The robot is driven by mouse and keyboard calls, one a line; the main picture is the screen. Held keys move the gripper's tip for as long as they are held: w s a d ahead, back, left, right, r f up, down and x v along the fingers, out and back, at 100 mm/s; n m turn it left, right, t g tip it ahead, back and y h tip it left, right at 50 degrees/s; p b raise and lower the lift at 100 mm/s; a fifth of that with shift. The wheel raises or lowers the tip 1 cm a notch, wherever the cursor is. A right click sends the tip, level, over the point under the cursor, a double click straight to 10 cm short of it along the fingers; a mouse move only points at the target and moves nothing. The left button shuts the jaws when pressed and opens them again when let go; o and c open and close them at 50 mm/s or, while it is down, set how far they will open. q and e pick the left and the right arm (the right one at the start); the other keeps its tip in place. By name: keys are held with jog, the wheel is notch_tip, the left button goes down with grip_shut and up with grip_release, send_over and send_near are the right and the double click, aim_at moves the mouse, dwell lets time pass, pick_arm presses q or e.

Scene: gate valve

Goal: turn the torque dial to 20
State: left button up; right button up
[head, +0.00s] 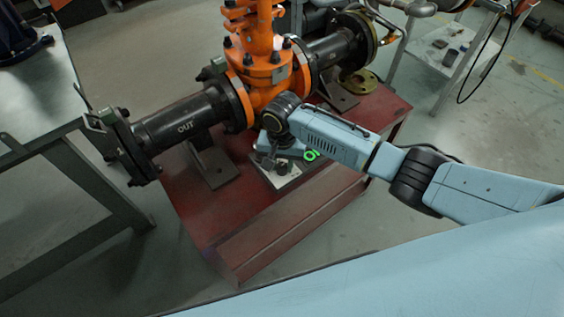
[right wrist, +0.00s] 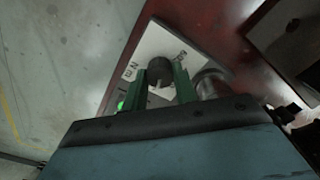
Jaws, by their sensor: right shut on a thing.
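The torque dial (right wrist: 159,67) is a small dark round knob on a pale plate (right wrist: 150,45) with dark lettering, partly legible as a unit mark. In the right wrist view, the two green fingers of my right gripper (right wrist: 160,74) stand on either side of the knob and are closed on it. The dial's number scale and setting cannot be read. In the head view my right gripper (head: 268,152) reaches down over the pale plate (head: 287,172), and the dial is hidden beneath it. My left gripper is not in view.
An orange gate valve (head: 266,62) with a black pipe marked OUT (head: 183,123) stands close behind my right gripper. A dark red base (head: 215,215) carries it. Grey tables stand at the left (head: 60,85) and upper right (head: 450,45). The front floor is clear.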

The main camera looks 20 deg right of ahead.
jog(key=shift+s+r+n+p, duration=0.1)
jog(key=shift+n+p, duration=0.4)
jog(key=shift+p, duration=0.2)
jog(key=n+p, duration=0.4)
jog(key=n, duration=0.1)
jog(key=shift+p, duration=0.3)
jog(key=shift+n+p, duration=0.3)
jog(key=shift+n, duration=0.4)
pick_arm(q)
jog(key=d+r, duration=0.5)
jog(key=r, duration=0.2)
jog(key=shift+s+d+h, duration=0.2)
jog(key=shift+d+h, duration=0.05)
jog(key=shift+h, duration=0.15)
pick_arm(e)
jog(key=shift+n, duration=0.7)
jog(key=shift+f, duration=0.2)
jog(key=o, duration=1)
jog(key=shift+c, duration=0.2)
jog(key=shift+r, duration=0.1)
